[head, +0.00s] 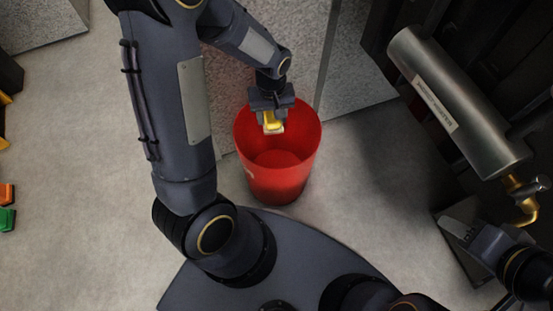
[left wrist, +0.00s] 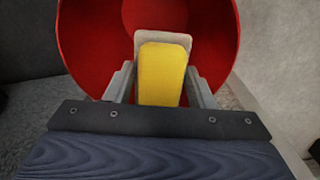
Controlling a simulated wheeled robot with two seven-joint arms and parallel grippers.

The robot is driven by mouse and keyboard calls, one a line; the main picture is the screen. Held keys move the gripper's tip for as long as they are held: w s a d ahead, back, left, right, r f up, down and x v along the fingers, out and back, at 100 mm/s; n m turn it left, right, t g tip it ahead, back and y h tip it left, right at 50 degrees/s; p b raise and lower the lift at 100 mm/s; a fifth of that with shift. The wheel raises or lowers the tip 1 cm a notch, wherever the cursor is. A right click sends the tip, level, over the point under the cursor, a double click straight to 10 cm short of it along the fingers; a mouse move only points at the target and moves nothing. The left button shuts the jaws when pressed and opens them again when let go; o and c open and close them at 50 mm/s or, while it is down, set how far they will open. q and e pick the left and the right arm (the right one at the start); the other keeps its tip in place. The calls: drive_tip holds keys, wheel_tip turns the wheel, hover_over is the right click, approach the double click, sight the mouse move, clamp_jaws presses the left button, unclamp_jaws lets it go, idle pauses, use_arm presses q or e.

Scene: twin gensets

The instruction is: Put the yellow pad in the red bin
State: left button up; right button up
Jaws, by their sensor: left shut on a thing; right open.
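The red bin (head: 275,185) stands upright on the floor in the middle of the head view, its mouth open toward me. My left gripper (head: 271,117) is over the bin's mouth and shut on the yellow pad (head: 272,124). In the left wrist view the yellow pad (left wrist: 162,75) sits between the two fingers, with a pale piece behind its far end. The red bin (left wrist: 82,38) fills the space beyond it, its inside showing red. My right gripper (head: 462,232) is at the lower right of the head view, open and away from the bin.
A grey metal cylinder (head: 455,100) with a label and a brass fitting lies at the right. Grey speckled panels stand behind the bin. Orange (head: 6,193) and green (head: 7,219) items show at the left edge. The floor left and right of the bin is clear.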

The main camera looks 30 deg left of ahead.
use_arm(q)
drive_tip(key=shift+f, duration=0.65)
drive_tip(key=shift+r, duration=0.1)
drive_tip(key=o, duration=1)
wheel_tip(320, 180, up, 7)
drive_tip(key=p, duration=0.3)
drive_tip(key=shift+r, duration=0.4)
